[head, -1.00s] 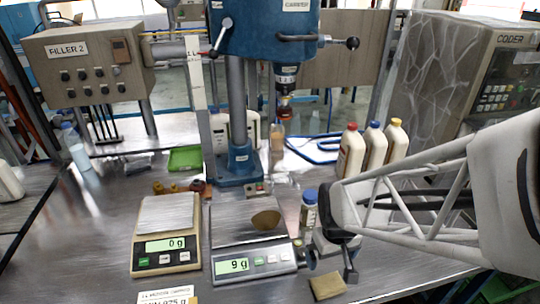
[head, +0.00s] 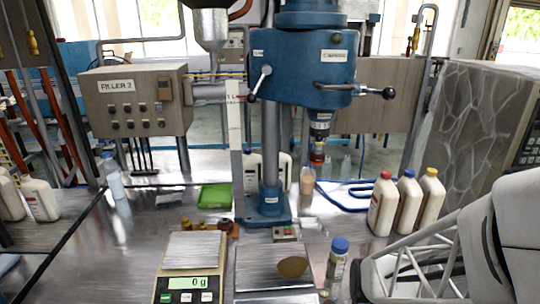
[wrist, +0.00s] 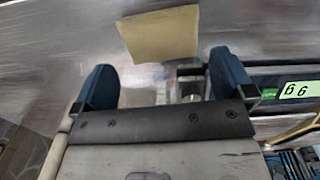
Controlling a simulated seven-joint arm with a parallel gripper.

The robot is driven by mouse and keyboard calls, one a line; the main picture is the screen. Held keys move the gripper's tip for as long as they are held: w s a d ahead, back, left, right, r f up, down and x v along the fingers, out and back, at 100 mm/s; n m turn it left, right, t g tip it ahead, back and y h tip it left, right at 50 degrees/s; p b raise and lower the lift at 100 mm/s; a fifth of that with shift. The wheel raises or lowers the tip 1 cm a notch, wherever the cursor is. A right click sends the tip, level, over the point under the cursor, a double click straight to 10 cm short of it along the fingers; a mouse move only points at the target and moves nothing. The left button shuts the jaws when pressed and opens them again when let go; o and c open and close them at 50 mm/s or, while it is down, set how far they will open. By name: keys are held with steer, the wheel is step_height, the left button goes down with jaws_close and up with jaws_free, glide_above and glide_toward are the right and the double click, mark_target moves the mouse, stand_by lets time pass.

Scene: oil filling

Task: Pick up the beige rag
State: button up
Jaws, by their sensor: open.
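The beige rag (wrist: 160,35) is a flat, square piece lying on the metal table in the wrist view. It lies just ahead of my gripper (wrist: 162,80), roughly centred between its two blue fingertips. The fingers are apart with nothing between them. I cannot tell how high the fingertips are above the table. In the head view the rag and the fingertips are out of frame, below the bottom edge.
A scale with a green display (wrist: 299,90) lies close to the right finger. The head view shows another scale (head: 192,250), a blue-capped bottle (head: 336,262) near my arm, white bottles (head: 406,205) at right and the blue drill-like filler (head: 305,65) behind.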

steer(key=shift+f, duration=0.2)
steer(key=shift+f, duration=2.6)
steer(key=shift+c, duration=0.2)
steer(key=c, duration=0.6)
steer(key=shift+r, duration=0.2)
